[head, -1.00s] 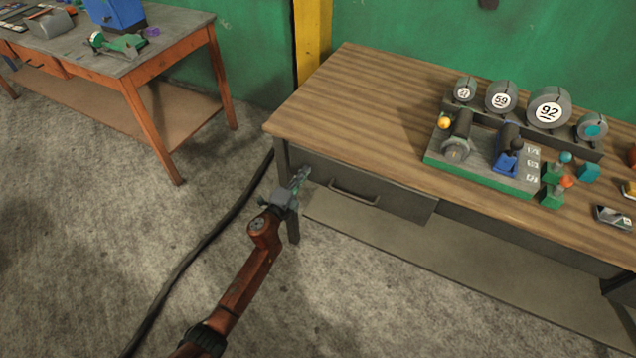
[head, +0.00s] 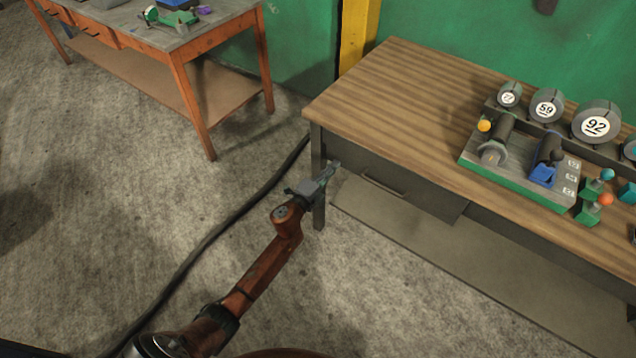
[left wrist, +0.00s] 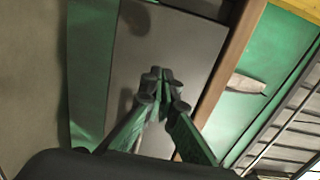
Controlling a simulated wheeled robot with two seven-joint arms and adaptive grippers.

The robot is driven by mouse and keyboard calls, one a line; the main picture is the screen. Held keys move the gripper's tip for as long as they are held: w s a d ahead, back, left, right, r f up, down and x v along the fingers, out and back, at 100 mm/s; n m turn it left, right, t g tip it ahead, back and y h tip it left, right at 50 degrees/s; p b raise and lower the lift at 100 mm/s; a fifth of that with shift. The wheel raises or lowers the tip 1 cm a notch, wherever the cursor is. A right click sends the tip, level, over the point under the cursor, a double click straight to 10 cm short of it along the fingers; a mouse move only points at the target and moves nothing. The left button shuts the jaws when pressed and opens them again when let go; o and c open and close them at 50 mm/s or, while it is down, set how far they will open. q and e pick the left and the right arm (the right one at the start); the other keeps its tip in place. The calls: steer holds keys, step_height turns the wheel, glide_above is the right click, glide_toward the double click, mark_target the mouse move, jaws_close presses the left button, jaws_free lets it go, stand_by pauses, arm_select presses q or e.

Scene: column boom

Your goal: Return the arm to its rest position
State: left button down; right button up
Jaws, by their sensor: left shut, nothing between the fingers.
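My left arm (head: 262,270) reaches up from the bottom of the head view over the floor. Its gripper (head: 334,168) is shut and empty, in front of the left end of the wooden workbench (head: 390,85), below the level of its top. In the left wrist view the two fingers (left wrist: 160,78) meet at their tips with nothing between them. Behind them is a grey panel (left wrist: 165,50). Whether the fingertips touch the bench cannot be told. My right gripper is not in view.
The workbench has a drawer with a handle (head: 385,182) close to the gripper. On its top are a green-edged board (head: 520,175) and round numbered weights (head: 596,124). An orange table (head: 190,75) stands at the upper left. A black cable (head: 215,235) lies on the open floor.

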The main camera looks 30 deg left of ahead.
arm_select(q)
steer(key=s+a+p, duration=0.1)
steer(key=s+p, duration=0.1)
steer(key=s, duration=0.7)
steer(key=shift+s+a, duration=0.35)
steer(key=shift+a, duration=0.05)
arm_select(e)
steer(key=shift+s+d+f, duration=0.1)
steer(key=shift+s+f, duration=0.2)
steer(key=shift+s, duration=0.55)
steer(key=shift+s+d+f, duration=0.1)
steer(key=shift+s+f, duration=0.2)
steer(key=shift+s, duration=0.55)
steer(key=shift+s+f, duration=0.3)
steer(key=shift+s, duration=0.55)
arm_select(q)
steer(key=shift+f, duration=0.1)
